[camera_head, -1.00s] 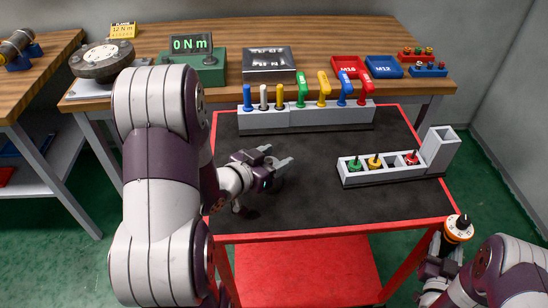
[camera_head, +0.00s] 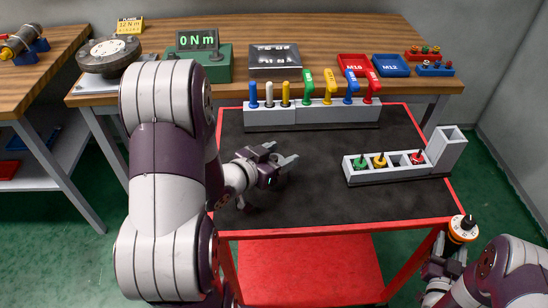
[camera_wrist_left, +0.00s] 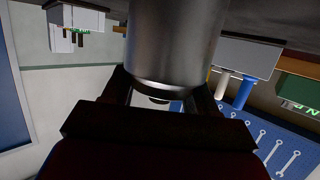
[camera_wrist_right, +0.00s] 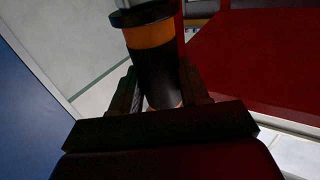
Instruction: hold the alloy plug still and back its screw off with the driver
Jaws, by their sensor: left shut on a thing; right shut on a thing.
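My left gripper (camera_head: 283,157) is over the left part of the cart's dark mat. In the left wrist view its fingers are shut around the end of a smooth grey metal cylinder, the alloy plug (camera_wrist_left: 175,45). In the head view I cannot make out the plug clearly, and its screw cannot be picked out. My right gripper (camera_head: 446,262) is low at the right, beside the cart's front right corner. It is shut on the driver (camera_head: 463,228), which has a black and orange body (camera_wrist_right: 152,50) and a pale, marked top. The driver is apart from the plug.
The red-edged cart (camera_head: 330,234) has a grey rack (camera_head: 310,115) of coloured handles at its back. A low holder (camera_head: 400,175) with green, yellow and red pieces and a tall grey box stands at right. The bench behind carries a "0 Nm" display (camera_head: 197,40). The mat's front middle is clear.

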